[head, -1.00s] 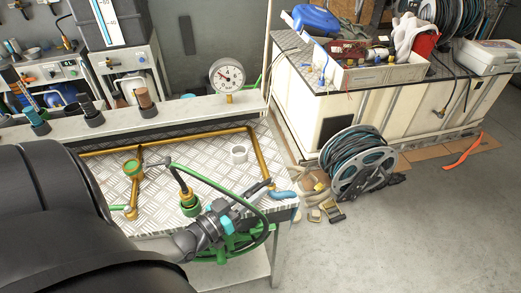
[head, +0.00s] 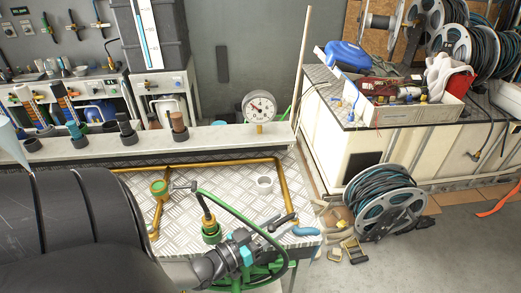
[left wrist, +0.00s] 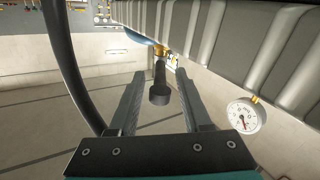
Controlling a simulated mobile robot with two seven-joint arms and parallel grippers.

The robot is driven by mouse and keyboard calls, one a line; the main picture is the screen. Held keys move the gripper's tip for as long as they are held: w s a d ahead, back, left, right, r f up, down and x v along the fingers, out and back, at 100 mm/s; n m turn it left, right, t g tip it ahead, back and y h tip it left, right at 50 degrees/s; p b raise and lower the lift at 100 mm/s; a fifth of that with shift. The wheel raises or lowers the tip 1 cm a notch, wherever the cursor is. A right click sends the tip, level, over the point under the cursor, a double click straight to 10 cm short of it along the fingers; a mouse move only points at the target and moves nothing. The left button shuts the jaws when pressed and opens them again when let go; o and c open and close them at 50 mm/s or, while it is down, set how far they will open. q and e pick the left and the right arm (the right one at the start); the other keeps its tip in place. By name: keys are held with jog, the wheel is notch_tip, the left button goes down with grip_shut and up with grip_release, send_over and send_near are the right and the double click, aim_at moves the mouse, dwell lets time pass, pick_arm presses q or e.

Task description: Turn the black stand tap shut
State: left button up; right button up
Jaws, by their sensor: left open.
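The black stand tap has a black handle (head: 283,221) near the right front corner of the metal-plate bench, beside the end of the brass pipe. In the left wrist view the dark handle (left wrist: 160,94) points toward me, with a brass fitting (left wrist: 164,50) behind it. My left gripper (head: 279,223) is open at the tap. In the left wrist view its two fingers (left wrist: 160,88) stand to either side of the handle, with gaps on both sides. I cannot tell how deep the handle sits between them. My right gripper is not in view.
A blue handle (head: 304,231) lies right beside the tap. A pressure gauge (head: 259,107) stands behind. A hose reel (head: 385,200) is on the floor at right.

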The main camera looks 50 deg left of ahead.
pick_arm(q)
jog(key=shift+s, duration=0.1)
jog(key=s+a, duration=0.2)
jog(key=s, duration=1.3)
